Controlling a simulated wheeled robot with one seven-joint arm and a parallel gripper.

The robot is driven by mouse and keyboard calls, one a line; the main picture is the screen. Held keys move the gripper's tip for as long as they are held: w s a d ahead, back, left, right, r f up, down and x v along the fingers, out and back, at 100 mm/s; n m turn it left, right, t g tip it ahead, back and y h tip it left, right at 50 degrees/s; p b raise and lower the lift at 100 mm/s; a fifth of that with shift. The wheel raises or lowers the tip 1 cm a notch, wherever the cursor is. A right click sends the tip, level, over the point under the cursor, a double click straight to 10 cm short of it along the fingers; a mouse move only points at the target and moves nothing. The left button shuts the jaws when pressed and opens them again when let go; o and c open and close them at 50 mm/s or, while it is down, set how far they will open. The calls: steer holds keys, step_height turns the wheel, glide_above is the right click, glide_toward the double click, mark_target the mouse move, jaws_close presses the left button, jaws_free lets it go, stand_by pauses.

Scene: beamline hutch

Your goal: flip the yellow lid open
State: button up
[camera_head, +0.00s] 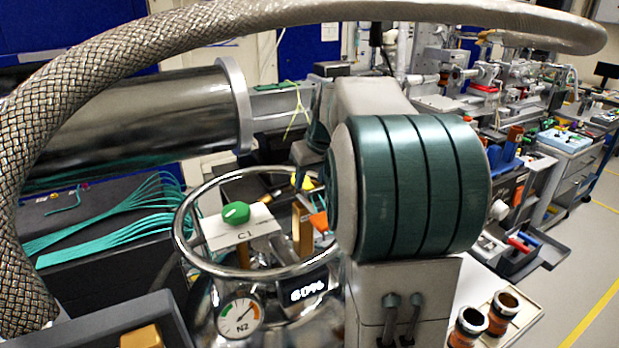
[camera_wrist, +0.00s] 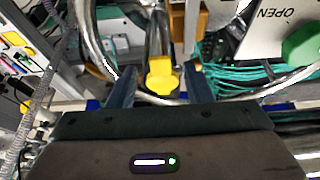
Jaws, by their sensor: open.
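The yellow lid (camera_wrist: 161,78) shows in the middle of the wrist view, at the near end of a shiny metal tube. My gripper (camera_wrist: 160,68) is open, with one dark blue finger to the left of the lid and one to the right. Gaps show on both sides, and I cannot tell how far the lid is from the fingertips in depth. In the head view a small yellow piece (camera_head: 302,181), which looks like the lid, shows inside the metal ring of the dewar (camera_head: 240,318). My arm hides the gripper there.
A green knob (camera_head: 236,212) on a white C1 plate and a brown upright block (camera_head: 302,232) stand close to the lid within the ring. Teal cables (camera_head: 110,222) lie to the left.

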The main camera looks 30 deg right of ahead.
steer(key=shift+w+f, duration=0.2)
steer(key=shift+f, duration=0.35)
